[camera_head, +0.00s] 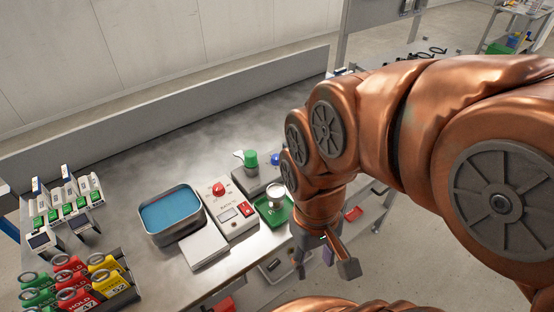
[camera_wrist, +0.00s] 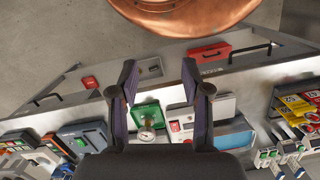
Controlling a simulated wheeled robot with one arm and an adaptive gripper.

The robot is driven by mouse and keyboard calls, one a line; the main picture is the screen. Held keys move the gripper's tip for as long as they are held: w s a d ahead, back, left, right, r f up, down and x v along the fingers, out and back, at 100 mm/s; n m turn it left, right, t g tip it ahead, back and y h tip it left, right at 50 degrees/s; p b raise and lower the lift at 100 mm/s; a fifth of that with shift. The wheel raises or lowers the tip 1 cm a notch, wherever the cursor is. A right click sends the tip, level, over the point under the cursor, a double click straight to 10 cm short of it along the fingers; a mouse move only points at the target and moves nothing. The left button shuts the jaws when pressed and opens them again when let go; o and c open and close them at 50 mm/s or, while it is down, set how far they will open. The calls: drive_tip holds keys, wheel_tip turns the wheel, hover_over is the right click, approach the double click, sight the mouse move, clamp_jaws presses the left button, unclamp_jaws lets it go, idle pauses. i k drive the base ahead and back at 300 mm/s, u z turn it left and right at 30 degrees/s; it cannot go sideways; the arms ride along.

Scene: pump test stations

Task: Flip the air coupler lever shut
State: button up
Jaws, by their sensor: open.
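My gripper (camera_head: 325,264) hangs at the bench's front edge, fingers pointing down and spread apart. In the wrist view its two fingers (camera_wrist: 158,68) are open with nothing held between them. I cannot clearly identify the air coupler lever. A grey block (camera_head: 256,180) behind the control box carries a green knob (camera_head: 250,158) with a pale lever-like part at its left, and a blue knob (camera_head: 276,159). My arm hides part of this area. A green tray (camera_head: 268,216) with a round gauge-like part (camera_head: 277,192) stands left of my gripper; the tray also shows in the wrist view (camera_wrist: 150,112).
A control box (camera_head: 239,222) with a red button (camera_head: 218,188) stands beside the green tray. A metal tub of blue liquid (camera_head: 172,214) is further left. Coloured tags (camera_head: 75,285) and a rack of small devices (camera_head: 68,210) stand at far left. The bench's rear is clear.

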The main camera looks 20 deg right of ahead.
sight(240, 154)
drive_tip(key=z, duration=0.1)
drive_tip(key=k, duration=0.5)
drive_tip(key=z, duration=0.95)
drive_tip(key=i, duration=0.75)
drive_tip(key=u, duration=2.55)
drive_tip(key=i, duration=0.35)
drive_tip(key=z, duration=0.15)
